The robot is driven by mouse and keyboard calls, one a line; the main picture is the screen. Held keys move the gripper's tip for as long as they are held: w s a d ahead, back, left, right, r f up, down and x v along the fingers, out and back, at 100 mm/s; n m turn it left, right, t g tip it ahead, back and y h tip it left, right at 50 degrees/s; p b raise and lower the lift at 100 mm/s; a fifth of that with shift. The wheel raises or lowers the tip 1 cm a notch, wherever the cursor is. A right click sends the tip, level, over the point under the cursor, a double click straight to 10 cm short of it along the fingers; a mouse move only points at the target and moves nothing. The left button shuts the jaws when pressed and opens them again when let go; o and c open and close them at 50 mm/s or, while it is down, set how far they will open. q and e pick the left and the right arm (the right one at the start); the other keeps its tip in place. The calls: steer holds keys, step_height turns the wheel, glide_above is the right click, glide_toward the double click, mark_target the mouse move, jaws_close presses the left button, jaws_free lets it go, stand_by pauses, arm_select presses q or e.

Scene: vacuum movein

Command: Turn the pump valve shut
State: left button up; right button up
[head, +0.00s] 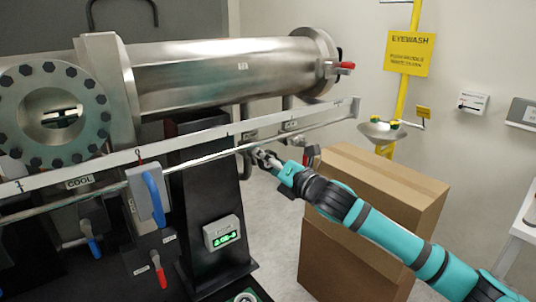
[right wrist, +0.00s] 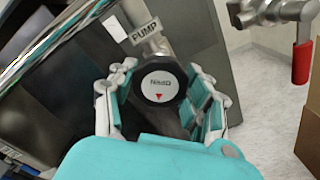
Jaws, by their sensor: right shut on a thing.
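The pump valve shows in the right wrist view as a round black knob (right wrist: 160,84) with a pale cap and a red triangle pointing down at my palm. A "PUMP" label (right wrist: 144,32) sits on its metal stem. My right gripper (right wrist: 163,92) is shut on the knob, with one finger on each side. In the head view my right gripper (head: 266,160) is at the pipework below the long rail, and its fingers largely hide the knob there. My left gripper is not in view.
A long pale rail (head: 190,142) runs just above my right gripper. A steel chamber (head: 225,75) lies behind it. A cardboard box (head: 345,235) stands under my right arm. A red valve handle (right wrist: 302,62) is right of the knob. A black column (head: 212,205) stands to the left.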

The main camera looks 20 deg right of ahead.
steer(key=m+p, duration=0.1)
steer(key=m, duration=0.2)
steer(key=shift+m+p, duration=0.3)
steer(key=shift+p, duration=0.05)
steer(key=m+p, duration=0.1)
steer(key=m, duration=0.2)
steer(key=shift+m, duration=0.3)
steer(key=m+p, duration=0.2)
steer(key=m, duration=0.1)
steer(key=shift+m, duration=0.4)
steer(key=m+p, duration=0.1)
steer(key=m, duration=0.2)
steer(key=shift+m, duration=0.3)
steer(key=m+p, duration=0.1)
steer(key=m, duration=0.2)
steer(key=shift+m, duration=0.3)
steer(key=m+p, duration=0.1)
steer(key=m, duration=0.2)
steer(key=shift+m+p, duration=0.3)
steer(key=shift+p, duration=0.1)
steer(key=m+p, duration=0.1)
steer(key=m, duration=0.3)
steer(key=shift+f+m+p, duration=0.1)
steer(key=shift+m+p, duration=0.5)
steer(key=shift+m, duration=1)
